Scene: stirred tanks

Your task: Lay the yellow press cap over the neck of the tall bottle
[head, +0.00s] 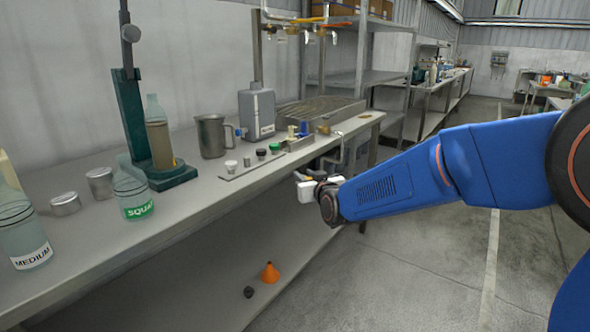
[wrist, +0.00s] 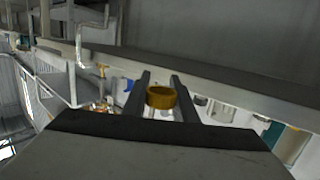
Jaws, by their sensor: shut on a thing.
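My gripper (wrist: 160,82) is shut on the yellow press cap (wrist: 160,98), a ring-like piece held between the two dark fingers in the wrist view. In the head view my gripper (head: 300,178) is just off the bench's front edge, toward its far end, and the cap cannot be made out there. A tall clear bottle (head: 158,138) with brown contents stands upright on the green press stand (head: 128,110), its neck bare. It is well to the left of my gripper. No label shows on it.
A bottle marked MEDIUM (head: 25,238) and one marked SQUAT (head: 132,195) stand near the bench front. An orange funnel (head: 270,273) sits on the lower shelf.

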